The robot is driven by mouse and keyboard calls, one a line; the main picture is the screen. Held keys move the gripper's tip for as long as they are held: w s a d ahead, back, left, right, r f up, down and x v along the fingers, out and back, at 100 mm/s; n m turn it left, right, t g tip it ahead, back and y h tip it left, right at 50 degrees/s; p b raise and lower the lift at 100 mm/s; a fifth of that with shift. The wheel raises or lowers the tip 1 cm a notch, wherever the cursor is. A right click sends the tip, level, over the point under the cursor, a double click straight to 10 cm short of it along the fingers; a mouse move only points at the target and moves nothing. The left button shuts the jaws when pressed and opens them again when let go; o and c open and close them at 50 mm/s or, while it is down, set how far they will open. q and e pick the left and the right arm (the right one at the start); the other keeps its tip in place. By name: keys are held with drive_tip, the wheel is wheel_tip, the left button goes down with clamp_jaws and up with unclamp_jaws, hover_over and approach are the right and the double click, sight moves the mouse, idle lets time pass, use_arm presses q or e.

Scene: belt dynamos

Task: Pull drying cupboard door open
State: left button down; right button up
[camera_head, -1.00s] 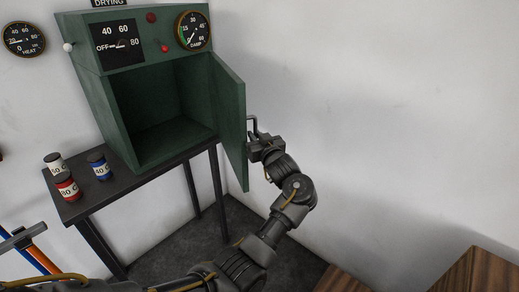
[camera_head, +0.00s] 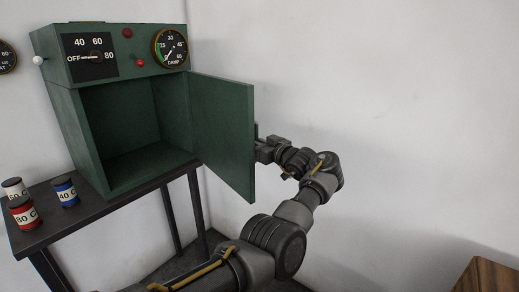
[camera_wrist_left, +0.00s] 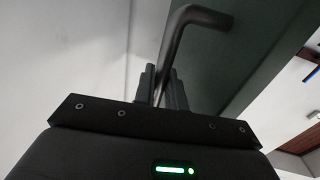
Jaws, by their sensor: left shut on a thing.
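The green drying cupboard (camera_head: 70,100) stands on a dark table in the head view, its empty inside showing. Its door (camera_head: 222,130) is hinged on the right and stands wide open, swung out to the right. My left gripper (camera_head: 264,148) is at the outer face of the door, near its free edge. In the left wrist view its fingers (camera_wrist_left: 162,88) are shut on the dark bent door handle (camera_wrist_left: 190,20), with the green door (camera_wrist_left: 265,45) behind. In the head view the door hides most of the handle. My right gripper is not in view.
White, red and blue labelled jars (camera_head: 65,192) stand on the table (camera_head: 110,207) left of the cupboard. A dial panel and a damp gauge (camera_head: 170,48) sit above the opening. A brown wooden piece (camera_head: 485,278) is at lower right. The white wall right of my arm is bare.

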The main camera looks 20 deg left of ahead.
use_arm(q)
drive_tip(key=shift+a+r, duration=0.1)
drive_tip(key=shift+r, duration=0.05)
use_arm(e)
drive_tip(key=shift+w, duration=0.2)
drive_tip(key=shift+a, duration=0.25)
use_arm(q)
drive_tip(key=c, duration=1.8)
unclamp_jaws()
drive_tip(key=shift+o, duration=1.3)
drive_tip(key=shift+a, duration=0.2)
drive_tip(key=shift+d, duration=0.1)
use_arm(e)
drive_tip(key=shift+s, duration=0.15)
use_arm(q)
drive_tip(key=shift+d, duration=0.1)
drive_tip(key=shift+d, duration=0.1)
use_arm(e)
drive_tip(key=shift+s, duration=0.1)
